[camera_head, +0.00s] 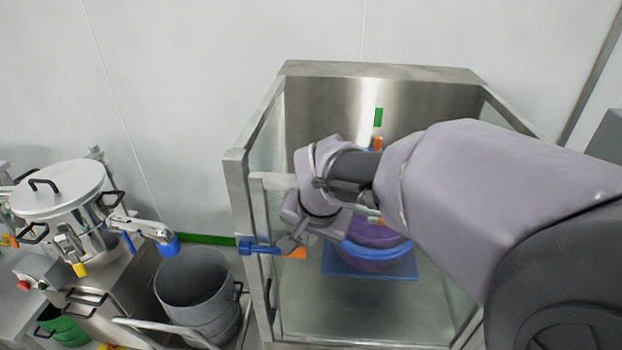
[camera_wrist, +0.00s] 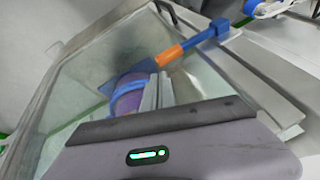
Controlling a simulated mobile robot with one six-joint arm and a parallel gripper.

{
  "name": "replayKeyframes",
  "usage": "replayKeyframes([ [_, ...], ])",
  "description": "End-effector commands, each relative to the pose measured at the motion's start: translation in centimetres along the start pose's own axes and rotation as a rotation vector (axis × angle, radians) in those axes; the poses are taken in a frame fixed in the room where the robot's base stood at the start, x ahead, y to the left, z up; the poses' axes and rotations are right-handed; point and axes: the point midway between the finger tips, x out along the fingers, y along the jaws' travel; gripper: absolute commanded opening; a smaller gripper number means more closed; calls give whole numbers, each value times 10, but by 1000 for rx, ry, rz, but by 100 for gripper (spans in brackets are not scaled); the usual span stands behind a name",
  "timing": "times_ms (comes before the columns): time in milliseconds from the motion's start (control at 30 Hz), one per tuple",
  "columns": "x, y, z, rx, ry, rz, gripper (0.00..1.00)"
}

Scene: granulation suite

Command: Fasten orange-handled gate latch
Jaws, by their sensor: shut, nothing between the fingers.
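The gate latch is a blue bar (camera_head: 262,248) with an orange handle (camera_head: 297,252). It lies roughly level at the left front post of a steel and glass enclosure. In the wrist view the orange handle (camera_wrist: 170,55) lies just past my fingertips, with the blue bar (camera_wrist: 205,38) running to the upper right towards the steel frame. My gripper (camera_head: 287,243) is shut and empty, close to the handle; it also shows in the wrist view (camera_wrist: 158,77). I cannot tell whether the fingers touch the handle. My wrist hides part of the gate (camera_head: 265,290).
Inside the enclosure a purple drum (camera_head: 372,258) with a blue ring stands on a blue base (camera_head: 400,270). A grey bin (camera_head: 195,285) and a lidded steel vessel (camera_head: 60,195) stand to the left. The enclosure's floor in front of the drum is clear.

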Motion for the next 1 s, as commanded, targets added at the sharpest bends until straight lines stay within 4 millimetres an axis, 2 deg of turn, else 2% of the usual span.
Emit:
replayKeyframes([
  [100,-23,21,-3,3,4,-2,0],
  [333,-48,50,-4,1,6,-4,0],
  [800,-58,59,-2,2,9,-7,0],
  [867,-76,72,5,18,19,-13,0],
  [967,-120,110,36,56,47,-32,0],
  [1000,-133,124,53,69,57,-41,0],
])
